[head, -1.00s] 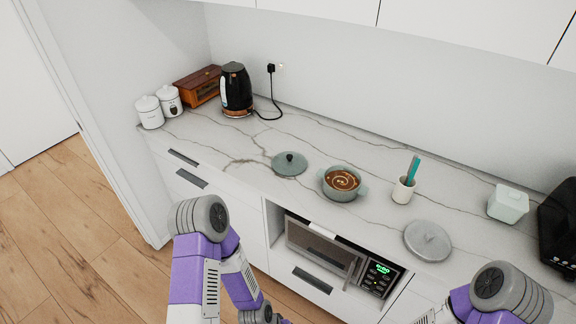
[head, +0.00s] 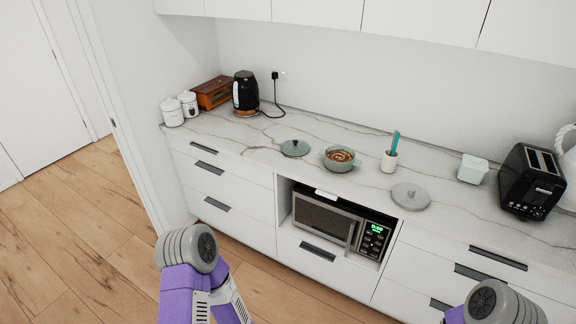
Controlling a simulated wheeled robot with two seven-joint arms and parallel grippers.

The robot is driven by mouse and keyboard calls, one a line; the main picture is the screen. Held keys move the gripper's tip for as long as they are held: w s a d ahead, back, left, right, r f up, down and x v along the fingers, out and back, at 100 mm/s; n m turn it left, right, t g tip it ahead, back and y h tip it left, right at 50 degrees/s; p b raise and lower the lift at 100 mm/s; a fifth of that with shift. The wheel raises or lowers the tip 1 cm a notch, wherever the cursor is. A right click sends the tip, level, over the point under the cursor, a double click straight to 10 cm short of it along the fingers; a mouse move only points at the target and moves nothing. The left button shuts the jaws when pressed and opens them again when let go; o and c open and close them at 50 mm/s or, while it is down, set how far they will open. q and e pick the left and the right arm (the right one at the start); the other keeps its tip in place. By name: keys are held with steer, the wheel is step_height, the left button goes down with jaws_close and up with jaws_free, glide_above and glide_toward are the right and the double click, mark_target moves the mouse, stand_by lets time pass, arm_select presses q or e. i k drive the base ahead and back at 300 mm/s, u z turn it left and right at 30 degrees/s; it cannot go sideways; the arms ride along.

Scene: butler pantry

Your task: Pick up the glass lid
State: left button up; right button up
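Two round lids lie flat on the marble counter (head: 260,124). One is a grey-green lid (head: 296,149) with a dark knob, left of the pot. The other is a pale grey lid (head: 411,197) with a small grey knob, near the counter's front edge above the microwave's right side. I cannot tell for sure which of them is glass. A green pot (head: 340,159) with brown soup stands uncovered between them. Only parts of my two arms show at the bottom; both grippers are out of the picture, and nothing of mine touches the lids.
A cream utensil cup (head: 389,162), a pale green box (head: 472,169) and a black toaster (head: 529,180) stand right of the pot. A kettle (head: 245,93), a wooden bread box (head: 215,93) and white canisters (head: 173,112) stand far left. A microwave (head: 325,222) sits below the counter.

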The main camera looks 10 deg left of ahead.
mark_target(294, 148)
steer(key=u, duration=1.45)
steer(key=i, duration=1.25)
steer(key=u, duration=0.1)
